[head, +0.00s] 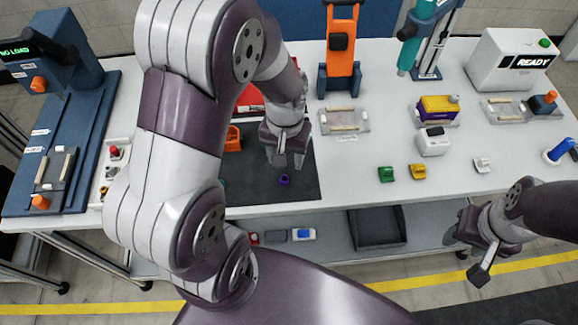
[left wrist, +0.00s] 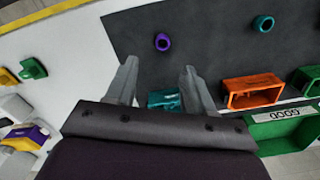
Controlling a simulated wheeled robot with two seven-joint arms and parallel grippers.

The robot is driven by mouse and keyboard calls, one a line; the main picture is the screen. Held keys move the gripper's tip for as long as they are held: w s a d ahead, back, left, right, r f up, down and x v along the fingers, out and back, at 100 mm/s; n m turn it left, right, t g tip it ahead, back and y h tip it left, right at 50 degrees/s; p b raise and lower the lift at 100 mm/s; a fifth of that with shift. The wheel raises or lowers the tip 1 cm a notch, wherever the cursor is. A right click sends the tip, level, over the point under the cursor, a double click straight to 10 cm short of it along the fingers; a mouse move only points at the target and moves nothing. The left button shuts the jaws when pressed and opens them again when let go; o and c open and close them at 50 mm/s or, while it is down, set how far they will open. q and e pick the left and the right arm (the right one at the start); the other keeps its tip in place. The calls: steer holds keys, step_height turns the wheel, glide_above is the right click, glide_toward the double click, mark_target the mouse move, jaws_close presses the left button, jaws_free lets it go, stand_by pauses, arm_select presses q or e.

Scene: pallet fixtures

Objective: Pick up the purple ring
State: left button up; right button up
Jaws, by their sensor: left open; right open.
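The purple ring (head: 284,180) lies on the dark mat (head: 300,192) near the table's front edge. It also shows in the left wrist view (left wrist: 162,42), beyond the fingertips and roughly in line with the gap between them. My left gripper (head: 285,160) is open and empty above the mat, just behind the ring in the head view and apart from it. Its two spread fingers show in the left wrist view (left wrist: 158,75). My right gripper (head: 476,258) is open, off the table's front edge at the lower right, far from the ring.
A teal ring (left wrist: 263,23) lies on the same mat. An orange bin (left wrist: 252,92), a green bin (left wrist: 285,130) marked GOOD and a teal object (left wrist: 164,98) are near my left gripper. Green (head: 387,174) and yellow (head: 418,172) blocks stand right of the mat.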

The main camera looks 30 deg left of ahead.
mark_target(284, 176)
arm_select(q)
steer(key=shift+f, duration=0.9)
steer(key=shift+s+f, duration=0.15)
steer(key=shift+f, duration=0.2)
steer(key=f, duration=0.5)
steer(key=shift+s+a+p, duration=0.1)
steer(key=shift+s+p, duration=0.15)
steer(key=shift+p, duration=0.1)
steer(key=shift+w+f, duration=0.1)
steer(key=shift+f, duration=0.05)
steer(key=shift+c, duration=1.2)
jaws_close()
